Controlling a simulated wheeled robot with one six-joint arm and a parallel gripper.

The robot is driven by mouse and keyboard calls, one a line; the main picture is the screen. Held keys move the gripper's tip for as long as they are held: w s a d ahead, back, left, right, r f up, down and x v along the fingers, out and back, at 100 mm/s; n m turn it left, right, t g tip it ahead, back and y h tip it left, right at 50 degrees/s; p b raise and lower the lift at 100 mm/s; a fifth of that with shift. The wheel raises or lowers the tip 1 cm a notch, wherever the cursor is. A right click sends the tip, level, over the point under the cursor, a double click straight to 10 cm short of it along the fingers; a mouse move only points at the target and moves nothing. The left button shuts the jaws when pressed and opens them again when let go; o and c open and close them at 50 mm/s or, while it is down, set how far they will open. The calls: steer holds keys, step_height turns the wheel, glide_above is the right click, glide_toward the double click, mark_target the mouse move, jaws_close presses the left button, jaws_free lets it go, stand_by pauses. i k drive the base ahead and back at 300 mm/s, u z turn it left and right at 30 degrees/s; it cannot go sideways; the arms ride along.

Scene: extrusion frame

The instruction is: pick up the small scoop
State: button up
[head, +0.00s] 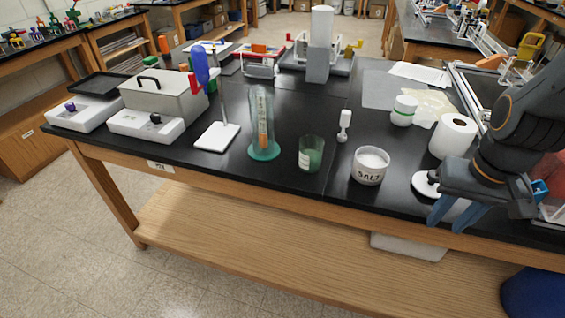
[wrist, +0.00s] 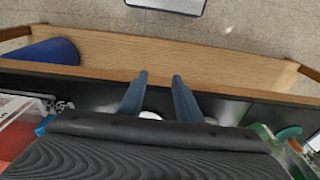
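A small white object that looks like the small scoop (head: 344,126) lies on the black bench top in the head view, behind the salt cup and right of the graduated cylinder. The white cup marked SALT (head: 369,170) stands near the front edge, full of white grains. My gripper (head: 455,217) is at the bench's front right, well to the right of the scoop, pointing down by the edge. Its two blue fingers are apart with nothing between them, also in the wrist view (wrist: 159,80). I cannot make out the scoop in the wrist view.
A green beaker (head: 311,153) and a graduated cylinder (head: 263,125) stand left of the scoop. A paper roll (head: 453,136) and a white jar (head: 404,110) stand to its right. A white round object (head: 426,184) sits beside my gripper. Bench around the scoop is clear.

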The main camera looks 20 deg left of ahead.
mark_target(345, 115)
steer(key=z, duration=1.5)
steer(key=k, duration=1.15)
steer(key=u, duration=1.45)
steer(key=i, duration=0.65)
steer(key=u, duration=0.05)
